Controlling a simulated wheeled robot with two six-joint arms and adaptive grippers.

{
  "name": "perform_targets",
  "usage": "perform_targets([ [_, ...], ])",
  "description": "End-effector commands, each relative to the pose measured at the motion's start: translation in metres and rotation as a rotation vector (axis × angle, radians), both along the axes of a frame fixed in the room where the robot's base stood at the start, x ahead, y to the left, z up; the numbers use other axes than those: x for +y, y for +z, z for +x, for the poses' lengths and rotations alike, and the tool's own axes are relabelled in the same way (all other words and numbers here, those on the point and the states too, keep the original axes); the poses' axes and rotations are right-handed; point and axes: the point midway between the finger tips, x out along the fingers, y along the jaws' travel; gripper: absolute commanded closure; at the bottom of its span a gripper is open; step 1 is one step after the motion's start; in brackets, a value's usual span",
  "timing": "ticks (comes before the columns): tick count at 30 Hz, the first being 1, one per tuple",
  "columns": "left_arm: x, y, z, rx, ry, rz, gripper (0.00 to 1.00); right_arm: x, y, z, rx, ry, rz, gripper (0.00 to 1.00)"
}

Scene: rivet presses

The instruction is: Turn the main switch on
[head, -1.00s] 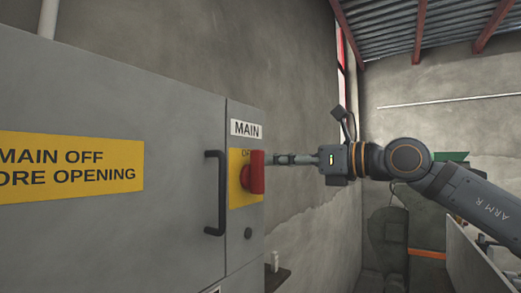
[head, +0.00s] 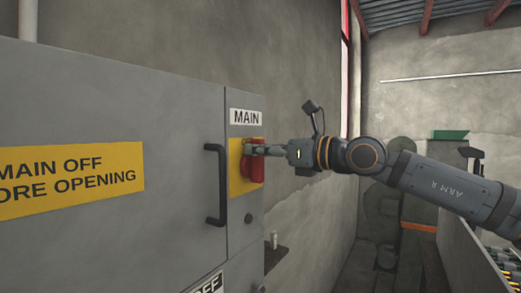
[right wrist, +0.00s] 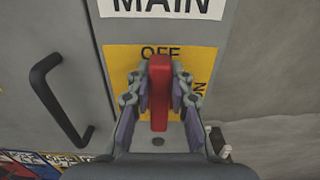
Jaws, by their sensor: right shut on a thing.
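The main switch has a red handle (head: 257,174) on a yellow plate (head: 235,160), under a white MAIN label (head: 246,117) on the grey cabinet. My right gripper (head: 257,150) reaches it from the right and is shut on the handle. In the right wrist view, the fingers (right wrist: 160,85) lie on both sides of the red handle (right wrist: 159,118). The handle stands upright there, its top end just below the word OFF. The word ON shows to its right, partly covered by a finger. My left gripper is not in view.
A black door handle (head: 210,185) stands out from the cabinet, left of the switch. A yellow warning sign (head: 70,175) is on the cabinet door (head: 120,95). A small dark shelf (head: 275,258) sits low beside the cabinet. The space above my right arm is free.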

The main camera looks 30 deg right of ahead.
Motion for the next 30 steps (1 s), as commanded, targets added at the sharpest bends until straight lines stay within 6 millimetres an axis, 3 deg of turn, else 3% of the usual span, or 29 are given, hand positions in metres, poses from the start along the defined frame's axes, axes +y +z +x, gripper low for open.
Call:
perform_targets([
  [14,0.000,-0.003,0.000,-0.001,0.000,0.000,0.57,-0.004,0.000,0.002,0.032,-0.002,0.079,1.00],
  [30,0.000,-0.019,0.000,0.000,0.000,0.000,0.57,-0.020,-0.007,0.008,0.211,-0.002,0.514,1.00],
])
